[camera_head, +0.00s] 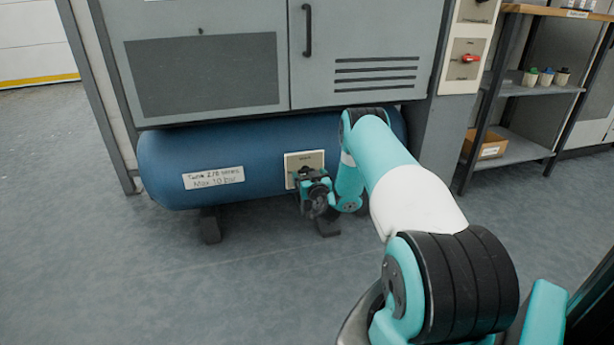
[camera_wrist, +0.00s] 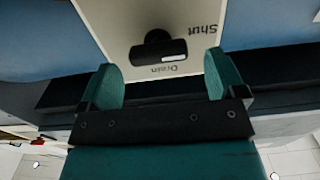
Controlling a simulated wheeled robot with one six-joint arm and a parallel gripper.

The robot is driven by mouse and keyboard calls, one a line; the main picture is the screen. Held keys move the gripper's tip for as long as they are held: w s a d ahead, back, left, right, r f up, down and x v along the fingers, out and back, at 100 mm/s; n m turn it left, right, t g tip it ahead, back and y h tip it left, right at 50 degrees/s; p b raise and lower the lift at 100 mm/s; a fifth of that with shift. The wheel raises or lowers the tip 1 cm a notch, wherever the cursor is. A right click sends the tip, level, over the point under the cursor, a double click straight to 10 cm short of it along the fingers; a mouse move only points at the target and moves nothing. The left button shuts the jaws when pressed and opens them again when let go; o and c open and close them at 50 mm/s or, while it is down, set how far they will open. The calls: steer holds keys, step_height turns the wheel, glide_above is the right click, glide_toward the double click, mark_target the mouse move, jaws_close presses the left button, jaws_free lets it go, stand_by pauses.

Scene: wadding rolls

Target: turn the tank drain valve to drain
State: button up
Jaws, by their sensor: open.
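The blue tank (camera_head: 240,150) lies under the grey cabinet and carries a small pale valve plate (camera_head: 291,160). In the wrist view, the plate (camera_wrist: 120,22) appears upside down, with the words "Shut" and "Drain". The dark drain valve handle (camera_wrist: 150,52) sits on it, with a light strip on its edge close to the word "Drain". I cannot tell its exact setting. My gripper (camera_wrist: 164,82) is open, its two teal fingers spread to either side below the handle in the picture, with nothing visible between them. In the head view, my gripper (camera_head: 315,195) is in front of the plate and hides part of it.
The grey cabinet (camera_head: 345,40) overhangs the tank. A panel with a red switch (camera_head: 470,58) is at the right. A shelf (camera_head: 520,88) with small cups and a cardboard box (camera_head: 490,147) stands beyond. The floor (camera_head: 180,290) at front left is clear.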

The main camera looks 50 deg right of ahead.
steer(key=shift+x, duration=1.1)
steer(key=shift+d, duration=0.1)
steer(key=c, duration=0.9)
